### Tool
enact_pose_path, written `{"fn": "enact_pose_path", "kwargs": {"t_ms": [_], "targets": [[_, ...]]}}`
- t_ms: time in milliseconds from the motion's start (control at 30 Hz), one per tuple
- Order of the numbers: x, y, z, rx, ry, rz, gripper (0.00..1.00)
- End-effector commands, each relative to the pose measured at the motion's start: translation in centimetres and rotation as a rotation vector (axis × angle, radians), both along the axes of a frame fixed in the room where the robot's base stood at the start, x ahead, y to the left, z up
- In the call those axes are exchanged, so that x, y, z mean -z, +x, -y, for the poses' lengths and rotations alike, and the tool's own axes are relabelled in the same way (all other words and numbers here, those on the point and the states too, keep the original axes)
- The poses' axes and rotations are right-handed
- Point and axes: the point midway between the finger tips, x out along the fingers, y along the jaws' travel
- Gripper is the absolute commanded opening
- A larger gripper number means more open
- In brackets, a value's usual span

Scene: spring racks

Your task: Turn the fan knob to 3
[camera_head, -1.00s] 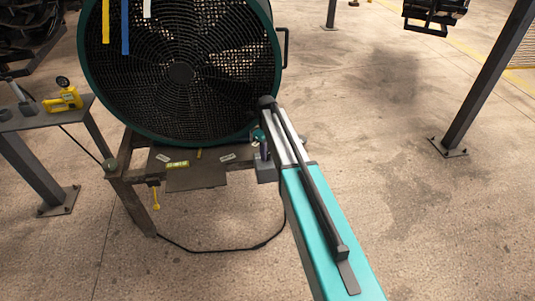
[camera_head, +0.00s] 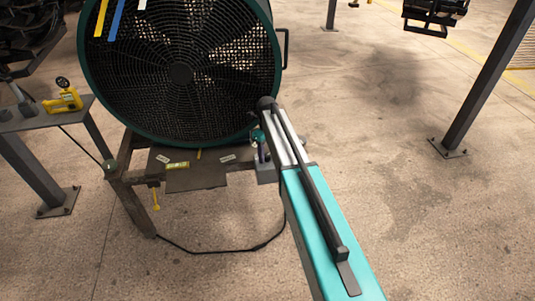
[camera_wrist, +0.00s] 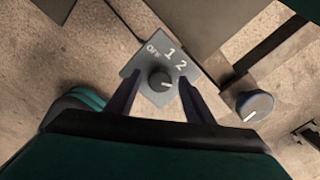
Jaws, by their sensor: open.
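The fan knob (camera_wrist: 160,82) is a small dark round knob on a grey plate (camera_wrist: 153,64) marked OFF, 1 and 2. Its pale mark points to the right and slightly down, past the 2. Any label beyond the 2 is hidden by my right finger. My gripper (camera_wrist: 159,84) is open, with one dark finger on each side of the knob; I cannot tell whether they touch it. In the head view the large teal-rimmed fan (camera_head: 180,74) stands on its frame, with my gripper (camera_head: 259,143) by a grey box (camera_head: 266,173) at its lower right.
A second dark knob (camera_wrist: 254,105) with a white mark sits right of the plate in the wrist view. A side table (camera_head: 40,118) holds a yellow device (camera_head: 64,101). A cable (camera_head: 220,249) lies on the floor. A grey post (camera_head: 487,80) stands right, with open floor around it.

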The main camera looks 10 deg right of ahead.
Motion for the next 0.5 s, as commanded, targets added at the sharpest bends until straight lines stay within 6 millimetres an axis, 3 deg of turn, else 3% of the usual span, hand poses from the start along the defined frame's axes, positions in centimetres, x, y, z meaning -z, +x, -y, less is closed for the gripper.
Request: {"fn": "enact_pose_path", "kwargs": {"t_ms": [267,500], "targets": [[-0.6,0.0,0.0,-0.001,0.001,0.001,0.48],[-2.8,0.0,0.0,-0.001,0.0,0.002,0.48]]}}
